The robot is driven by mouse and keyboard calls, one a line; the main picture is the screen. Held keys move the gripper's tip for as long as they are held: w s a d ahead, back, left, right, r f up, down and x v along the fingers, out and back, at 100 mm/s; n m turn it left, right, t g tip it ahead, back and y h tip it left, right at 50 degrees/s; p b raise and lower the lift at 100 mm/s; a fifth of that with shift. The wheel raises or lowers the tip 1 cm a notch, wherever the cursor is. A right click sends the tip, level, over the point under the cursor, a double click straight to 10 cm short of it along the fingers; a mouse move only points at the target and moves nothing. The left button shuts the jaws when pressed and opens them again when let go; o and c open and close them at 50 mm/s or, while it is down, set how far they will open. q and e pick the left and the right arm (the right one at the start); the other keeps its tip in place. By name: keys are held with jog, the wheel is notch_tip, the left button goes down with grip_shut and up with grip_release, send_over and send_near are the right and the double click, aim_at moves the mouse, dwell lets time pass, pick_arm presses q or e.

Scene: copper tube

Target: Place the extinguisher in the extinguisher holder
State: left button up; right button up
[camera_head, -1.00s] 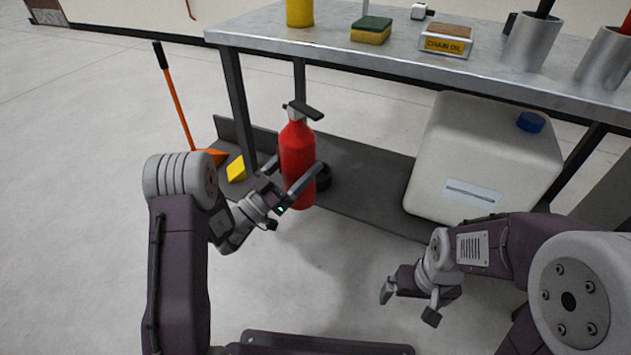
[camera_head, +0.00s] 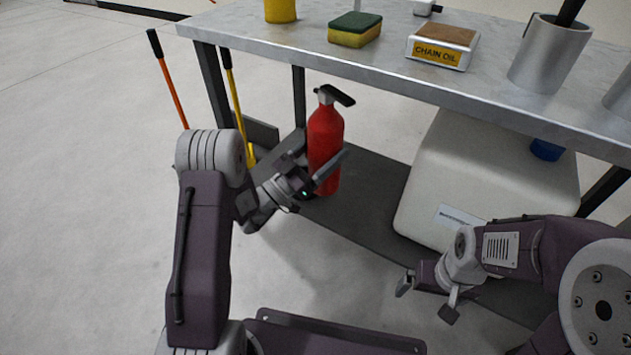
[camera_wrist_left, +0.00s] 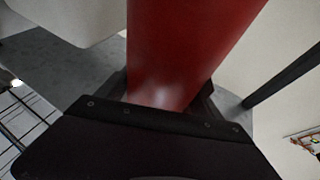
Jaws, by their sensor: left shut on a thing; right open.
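The red extinguisher (camera_head: 325,135), with a black handle on top, is roughly upright in front of the table's rear leg, over the low dark shelf. My left gripper (camera_head: 318,165) is shut around its body. In the left wrist view the red body (camera_wrist_left: 185,50) fills the middle, between the jaws. I cannot make out the extinguisher holder clearly; it seems hidden behind the extinguisher and gripper. I cannot tell whether the extinguisher's base touches the shelf. My right gripper (camera_head: 428,297) is open and empty at lower right, in front of the shelf.
The metal table (camera_head: 300,45) overhangs the low shelf (camera_head: 370,195). A large white canister (camera_head: 480,185) stands on the shelf at right. An orange-handled tool (camera_head: 170,85) and a yellow-handled tool (camera_head: 236,105) lean at left.

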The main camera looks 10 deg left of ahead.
pick_arm(q)
jog(key=w+a+f, duration=0.8)
jog(key=f, duration=0.2)
jog(key=shift+w+f, duration=0.2)
jog(key=shift+f, duration=0.15)
jog(key=o, duration=2.1)
jog(key=shift+f, duration=0.2)
jog(key=shift+r, duration=0.1)
jog(key=p+v, duration=0.5)
jog(key=v, duration=0.7)
